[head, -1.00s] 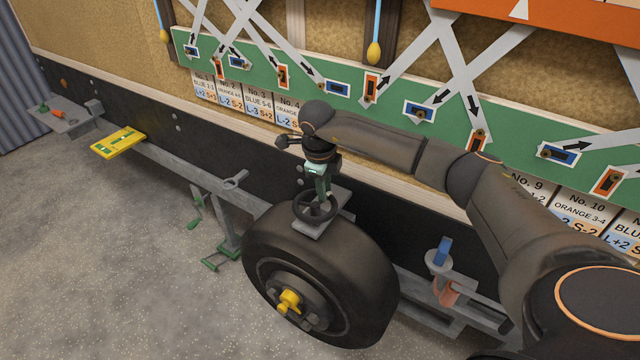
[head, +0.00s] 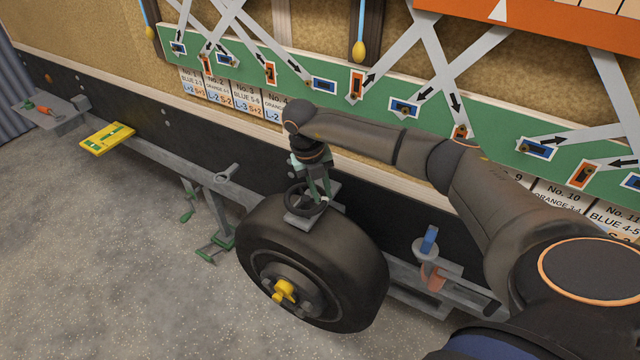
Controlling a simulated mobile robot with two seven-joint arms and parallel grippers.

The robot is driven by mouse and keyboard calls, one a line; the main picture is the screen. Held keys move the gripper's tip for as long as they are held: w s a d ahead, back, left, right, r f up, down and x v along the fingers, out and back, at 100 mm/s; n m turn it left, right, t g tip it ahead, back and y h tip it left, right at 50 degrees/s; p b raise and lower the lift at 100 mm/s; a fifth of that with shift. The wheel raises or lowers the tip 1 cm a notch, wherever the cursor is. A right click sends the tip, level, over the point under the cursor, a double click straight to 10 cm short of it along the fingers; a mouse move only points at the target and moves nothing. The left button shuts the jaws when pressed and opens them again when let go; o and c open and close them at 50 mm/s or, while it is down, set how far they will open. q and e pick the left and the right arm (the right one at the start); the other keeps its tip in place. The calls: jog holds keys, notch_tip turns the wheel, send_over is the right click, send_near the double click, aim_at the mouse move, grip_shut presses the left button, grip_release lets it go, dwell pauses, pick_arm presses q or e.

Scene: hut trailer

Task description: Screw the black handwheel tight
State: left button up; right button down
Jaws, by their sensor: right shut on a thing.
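The black handwheel (head: 295,196) lies level on a small grey plate (head: 303,222) just above the wheel with the tyre. My right gripper (head: 322,196) reaches down on it from above and is shut on the right side of its rim. The gripper hides part of the rim, and the spindle under the wheel is hard to make out. My left gripper is not in view.
The black tyre (head: 345,270) with a yellow hub piece (head: 285,291) stands below the handwheel. A grey rail (head: 175,160) runs along the trailer wall. A yellow plate (head: 107,138) sits at left, a blue-handled part (head: 430,240) at right. The floor (head: 110,270) at left is clear.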

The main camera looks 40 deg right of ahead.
jog(key=m, duration=0.1)
jog(key=s+m+p, duration=0.1)
jog(key=m, duration=0.1)
jog(key=shift+a+g, duration=0.35)
jog(key=shift+g, duration=0.05)
jog(key=shift+s+a+m, duration=0.1)
jog(key=shift+a+m, duration=0.1)
jog(key=shift+m, duration=0.5)
jog(key=shift+a+p, duration=0.1)
jog(key=shift+p, duration=0.2)
jog(key=c, duration=1.1)
grip_release()
jog(key=shift+y, duration=0.3)
jog(key=shift+o, duration=0.2)
notch_tip(320, 180, up, 12)
jog(key=w+a+b, duration=0.1)
jog(key=shift+w+a+r, duration=0.15)
jog(key=shift+w+a, duration=0.2)
